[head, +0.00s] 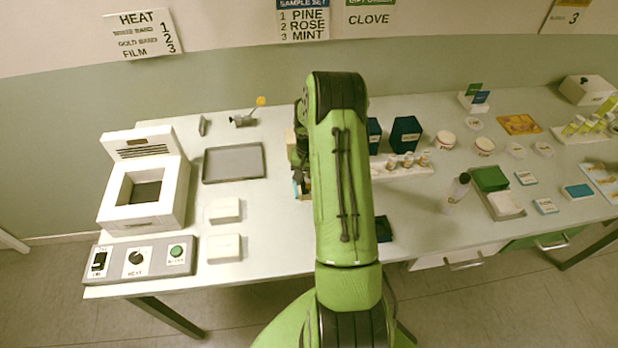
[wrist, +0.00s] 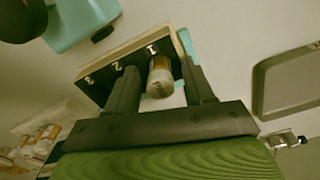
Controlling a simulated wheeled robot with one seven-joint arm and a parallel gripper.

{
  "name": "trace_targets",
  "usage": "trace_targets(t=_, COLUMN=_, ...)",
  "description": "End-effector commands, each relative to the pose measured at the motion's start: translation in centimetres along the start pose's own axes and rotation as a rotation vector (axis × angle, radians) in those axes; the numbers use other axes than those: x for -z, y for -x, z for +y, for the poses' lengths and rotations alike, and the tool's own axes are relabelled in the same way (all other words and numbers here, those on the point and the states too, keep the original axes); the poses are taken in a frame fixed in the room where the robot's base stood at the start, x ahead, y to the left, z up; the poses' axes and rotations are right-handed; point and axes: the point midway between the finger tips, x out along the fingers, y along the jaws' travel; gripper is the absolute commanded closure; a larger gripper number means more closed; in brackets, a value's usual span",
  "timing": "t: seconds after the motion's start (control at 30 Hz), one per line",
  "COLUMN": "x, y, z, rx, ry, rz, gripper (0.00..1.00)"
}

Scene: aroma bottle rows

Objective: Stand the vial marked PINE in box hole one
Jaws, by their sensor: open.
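The vial (wrist: 160,78), with a pale cap and an amber body, stands at hole one of the dark-topped box (wrist: 104,85), beside the printed 1. Its label cannot be read. My gripper (wrist: 158,70) is open, with one finger on each side of the vial. Gaps show between the vial and the fingers. Numbers 2 and 3 on the box show to the left, and no vial shows there. In the head view my arm hides most of the box and the vial.
More vials stand in a white rack (head: 405,170) right of my arm; they also show in the wrist view (wrist: 40,140). A grey tray (head: 234,163) lies left of the box. A wall sign (head: 303,22) lists 1 PINE, 2 ROSE, 3 MINT. Dark boxes (head: 405,134) stand behind the rack.

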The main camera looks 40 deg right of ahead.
Motion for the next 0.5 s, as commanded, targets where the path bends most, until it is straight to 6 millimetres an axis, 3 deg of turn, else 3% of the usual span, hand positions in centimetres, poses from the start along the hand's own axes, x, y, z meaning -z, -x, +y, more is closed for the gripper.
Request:
trace_targets(t=0.17, x=0.1, y=1.1, z=0.0, rx=0.001, ry=0.0, rz=0.003, gripper=0.48)
trace_targets(t=0.5, x=0.1, y=9.7, z=0.0, rx=0.001, ry=0.0, rz=0.004, gripper=0.48)
